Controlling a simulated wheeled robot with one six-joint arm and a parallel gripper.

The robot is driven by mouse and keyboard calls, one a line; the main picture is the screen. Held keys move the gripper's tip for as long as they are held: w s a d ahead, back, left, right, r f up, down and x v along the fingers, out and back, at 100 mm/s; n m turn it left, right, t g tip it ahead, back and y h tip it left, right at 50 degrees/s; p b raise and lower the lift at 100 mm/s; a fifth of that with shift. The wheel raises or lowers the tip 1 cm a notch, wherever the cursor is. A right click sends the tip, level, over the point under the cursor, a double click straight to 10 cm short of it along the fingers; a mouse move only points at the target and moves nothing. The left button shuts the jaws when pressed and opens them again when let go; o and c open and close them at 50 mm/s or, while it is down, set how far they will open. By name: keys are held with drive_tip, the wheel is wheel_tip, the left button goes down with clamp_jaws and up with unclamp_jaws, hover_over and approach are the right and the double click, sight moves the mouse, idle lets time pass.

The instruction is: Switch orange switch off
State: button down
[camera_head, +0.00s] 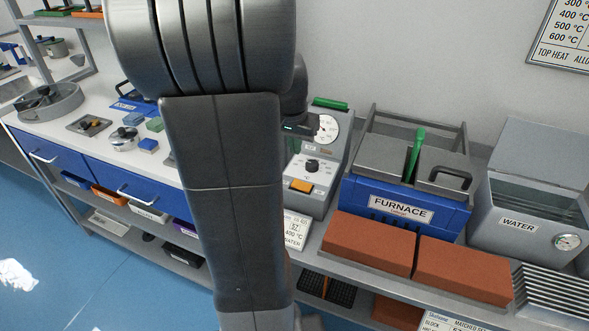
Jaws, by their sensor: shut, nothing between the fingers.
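The orange switch (301,186) is a small rectangular rocker on the lower front of a grey control unit (318,204). A black knob (312,166) on a white dial sits just above it, and a round gauge (327,129) is higher up. I cannot tell the switch's position from here. My gripper (303,127) shows only in part, as a dark shape behind my arm near the gauge. It is shut and empty, above the switch and apart from it. My arm hides the unit's left side.
A blue furnace (382,211) with a green-handled tool (415,154) stands right of the unit. Two red-brown bricks (369,242) lie in front of it. A water tank (519,213) is farther right. A white bench (93,148) with small items is at left.

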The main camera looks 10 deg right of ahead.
sight(295, 184)
drive_tip(key=x, duration=0.4)
drive_tip(key=b+x, duration=0.1)
drive_tip(key=x, duration=0.3)
drive_tip(key=b+x, duration=0.1)
drive_tip(key=x, duration=0.4)
drive_tip(key=shift+s+a+f, duration=0.1)
drive_tip(key=shift+s+a, duration=0.25)
drive_tip(key=shift+f, duration=0.4)
drive_tip(key=shift+w+a+f+b, duration=0.1)
drive_tip(key=shift+a+f+b, duration=0.1)
drive_tip(key=shift+f+b, duration=0.35)
drive_tip(key=shift+r, duration=0.35)
drive_tip(key=shift+d, duration=0.15)
drive_tip(key=shift+s+d+r+p, duration=0.2)
drive_tip(key=shift+s+d+p, duration=0.15)
drive_tip(key=shift+s+d, duration=0.15)
